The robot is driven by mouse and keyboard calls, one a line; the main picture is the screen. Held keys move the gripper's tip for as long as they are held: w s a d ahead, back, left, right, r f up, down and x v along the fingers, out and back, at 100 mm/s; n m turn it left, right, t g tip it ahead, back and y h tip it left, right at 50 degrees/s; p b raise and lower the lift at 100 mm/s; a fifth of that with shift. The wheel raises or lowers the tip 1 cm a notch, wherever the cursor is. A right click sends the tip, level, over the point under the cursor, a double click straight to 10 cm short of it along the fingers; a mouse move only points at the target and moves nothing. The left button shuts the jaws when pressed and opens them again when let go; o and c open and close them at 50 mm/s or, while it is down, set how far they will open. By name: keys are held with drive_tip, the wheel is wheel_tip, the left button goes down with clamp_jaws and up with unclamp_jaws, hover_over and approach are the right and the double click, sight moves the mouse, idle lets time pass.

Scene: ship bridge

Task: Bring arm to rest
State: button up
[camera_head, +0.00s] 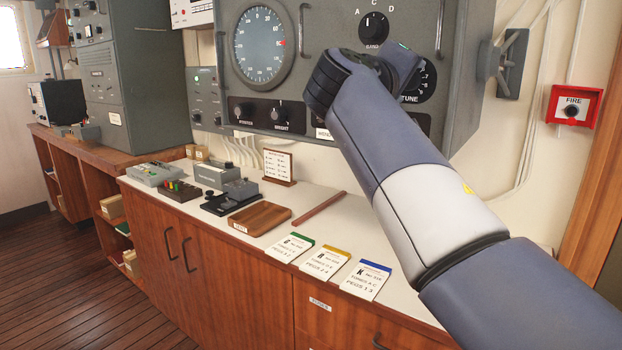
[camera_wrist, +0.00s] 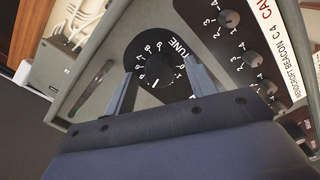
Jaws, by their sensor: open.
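My arm reaches from the lower right of the head view up to the large grey radio cabinet (camera_head: 330,60) on the wall. Its end covers part of the cabinet's TUNE dial (camera_head: 428,84). In the wrist view my gripper (camera_wrist: 163,70) is open, one finger on each side of the black TUNE knob (camera_wrist: 160,72). The fingertips are close to the dial; I cannot tell whether they touch it. Nothing is held between them.
Below the cabinet, the white counter (camera_head: 225,243) carries a wooden tray (camera_head: 259,218), a wooden rod (camera_head: 320,211), several cards and a telegraph key (camera_head: 222,204). A red fire box (camera_head: 573,105) is on the right wall. The wooden floor (camera_head: 90,290) at lower left is clear.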

drive_tip(key=b+v, duration=0.1)
drive_tip(key=v, duration=1)
drive_tip(key=w+d+n+p, duration=0.6)
drive_tip(key=w+n+p, duration=0.2)
drive_tip(key=n+p, duration=1.1)
drive_tip(key=n, duration=0.2)
drive_tip(key=shift+w+d+n, duration=0.25)
drive_tip(key=shift+w+n, duration=0.05)
drive_tip(key=shift+w, duration=0.1)
idle(0.4)
